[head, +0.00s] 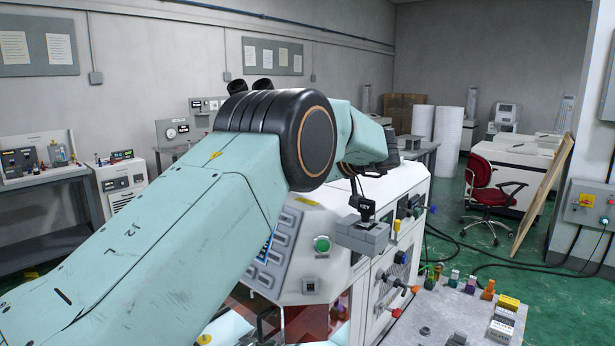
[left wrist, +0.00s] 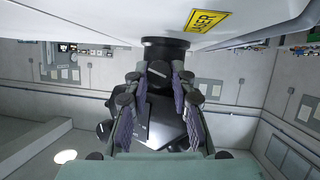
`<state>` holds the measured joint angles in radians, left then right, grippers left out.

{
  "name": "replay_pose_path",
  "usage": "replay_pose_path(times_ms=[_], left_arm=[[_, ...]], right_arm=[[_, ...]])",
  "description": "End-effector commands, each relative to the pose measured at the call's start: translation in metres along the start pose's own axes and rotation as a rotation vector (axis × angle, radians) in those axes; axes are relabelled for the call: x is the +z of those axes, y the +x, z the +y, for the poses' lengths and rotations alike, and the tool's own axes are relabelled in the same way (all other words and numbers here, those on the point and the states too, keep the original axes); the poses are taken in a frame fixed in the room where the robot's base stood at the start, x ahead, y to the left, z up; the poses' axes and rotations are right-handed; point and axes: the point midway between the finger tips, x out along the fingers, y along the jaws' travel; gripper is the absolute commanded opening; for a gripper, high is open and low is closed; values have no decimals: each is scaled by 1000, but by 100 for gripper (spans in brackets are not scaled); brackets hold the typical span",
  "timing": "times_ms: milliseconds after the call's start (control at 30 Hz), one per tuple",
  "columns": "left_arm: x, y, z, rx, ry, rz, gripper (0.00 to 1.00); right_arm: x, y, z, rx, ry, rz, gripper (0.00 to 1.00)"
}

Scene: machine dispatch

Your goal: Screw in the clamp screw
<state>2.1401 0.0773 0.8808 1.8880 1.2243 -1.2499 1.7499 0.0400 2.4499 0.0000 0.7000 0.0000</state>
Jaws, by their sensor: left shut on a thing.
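In the left wrist view, a dark round part (left wrist: 165,43) is set against a white housing (left wrist: 110,24) with a yellow LASER label (left wrist: 207,20). A dark knob-like piece with a pale line, which looks like the clamp screw (left wrist: 159,73), sits at it. My left gripper (left wrist: 160,79) is shut on this piece, one finger on each side. Its far end is hidden against the dark part. In the head view my left arm reaches over the white machine (head: 408,185), and the fingers cannot be made out. My right gripper is not in view.
A grey block (head: 362,237) with a black KEY part (head: 362,205) stands at the machine's corner. A grey table (head: 450,318) with small coloured parts is at lower right. A red chair (head: 482,185) stands behind on the green floor, with cables (head: 500,262) nearby.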

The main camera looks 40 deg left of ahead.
Motion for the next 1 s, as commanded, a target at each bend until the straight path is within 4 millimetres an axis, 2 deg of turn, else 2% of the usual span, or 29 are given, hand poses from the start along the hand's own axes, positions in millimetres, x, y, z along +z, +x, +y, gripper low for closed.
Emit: replay_pose_path(times_ms=[600,633,900,1000], left_arm=[[2,1,0,-19,37,-4,0],[2,1,0,-19,37,-4,26],[1,1,0,-18,35,-3,47],[1,0,0,-17,35,-3,47]], right_arm=[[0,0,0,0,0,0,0],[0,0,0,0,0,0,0],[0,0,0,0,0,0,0],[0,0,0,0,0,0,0]])
